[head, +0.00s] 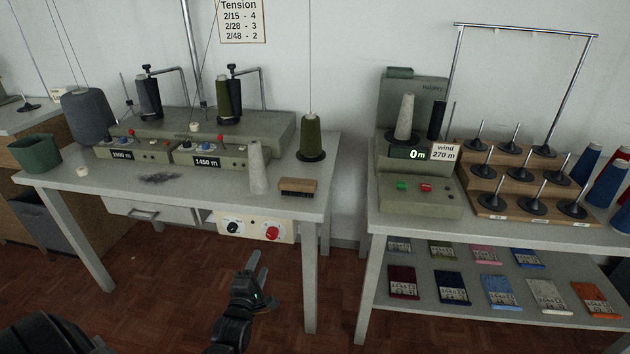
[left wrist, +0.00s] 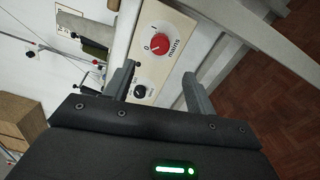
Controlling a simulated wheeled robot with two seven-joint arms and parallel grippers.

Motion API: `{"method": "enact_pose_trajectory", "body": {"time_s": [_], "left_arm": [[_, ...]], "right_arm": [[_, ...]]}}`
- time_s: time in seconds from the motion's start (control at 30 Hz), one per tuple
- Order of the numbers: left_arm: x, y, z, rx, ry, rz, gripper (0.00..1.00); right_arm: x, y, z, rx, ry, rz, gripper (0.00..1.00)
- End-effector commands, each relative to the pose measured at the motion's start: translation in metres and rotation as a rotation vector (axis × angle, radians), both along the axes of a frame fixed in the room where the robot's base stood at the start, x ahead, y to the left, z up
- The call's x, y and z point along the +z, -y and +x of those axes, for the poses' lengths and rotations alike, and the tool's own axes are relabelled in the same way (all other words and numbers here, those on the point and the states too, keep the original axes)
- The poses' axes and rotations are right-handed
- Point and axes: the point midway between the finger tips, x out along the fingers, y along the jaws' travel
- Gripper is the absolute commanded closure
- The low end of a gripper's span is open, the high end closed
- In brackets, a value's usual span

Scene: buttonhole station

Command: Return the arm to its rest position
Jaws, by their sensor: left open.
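My left gripper (head: 257,275) is low in the head view, in front of the left table and below its front edge. It is open and empty, with its fingers pointing up towards the control panel (head: 255,229). In the left wrist view its two spread fingers (left wrist: 158,92) show with the panel beyond them. The panel's red mains knob (left wrist: 158,41) and black knob (left wrist: 140,91) lie beyond the fingers, apart from them. My right gripper is not in view.
The left table (head: 110,190) carries a winding machine (head: 200,135), cones and a brush (head: 298,187). The right table (head: 400,226) carries a second winder (head: 420,180) and a spool rack (head: 500,199), with yarn packets on its shelf. Open floor (head: 180,270) lies around my gripper.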

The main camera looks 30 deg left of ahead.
Motion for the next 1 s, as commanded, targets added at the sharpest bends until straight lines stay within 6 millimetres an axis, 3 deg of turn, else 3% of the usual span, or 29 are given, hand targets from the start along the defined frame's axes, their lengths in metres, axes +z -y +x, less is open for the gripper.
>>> {"method": "enact_pose_trajectory", "body": {"time_s": [0.17, 0.33, 0.37, 0.47, 0.57, 0.67, 0.77, 0.9, 1.0], "left_arm": [[0.0, 0.0, 0.0, 0.0, -0.004, 0.011, 0.44], [-0.007, -0.001, 0.0, 0.004, -0.097, 0.202, 0.44], [-0.018, -0.001, -0.001, 0.002, -0.143, 0.26, 0.44], [-0.085, 0.02, -0.002, -0.079, -0.369, 0.479, 0.44], [-0.158, 0.053, -0.017, -0.241, -0.596, 0.702, 0.44], [-0.224, 0.085, -0.05, -0.44, -0.78, 0.903, 0.44], [-0.282, 0.115, -0.098, -0.667, -0.925, 1.084, 0.44], [-0.345, 0.143, -0.19, -1.008, -1.071, 1.295, 0.44], [-0.372, 0.15, -0.262, -1.236, -1.142, 1.397, 0.44]], "right_arm": [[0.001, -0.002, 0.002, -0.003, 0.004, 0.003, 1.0], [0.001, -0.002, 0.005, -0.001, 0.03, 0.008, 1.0], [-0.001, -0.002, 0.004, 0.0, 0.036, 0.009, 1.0], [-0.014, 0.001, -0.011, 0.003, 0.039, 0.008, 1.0], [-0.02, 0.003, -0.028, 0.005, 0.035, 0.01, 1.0], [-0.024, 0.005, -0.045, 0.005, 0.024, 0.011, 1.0], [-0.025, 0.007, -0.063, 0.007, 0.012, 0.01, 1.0], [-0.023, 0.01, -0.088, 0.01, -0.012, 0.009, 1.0], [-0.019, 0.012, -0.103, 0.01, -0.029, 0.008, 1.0]]}}
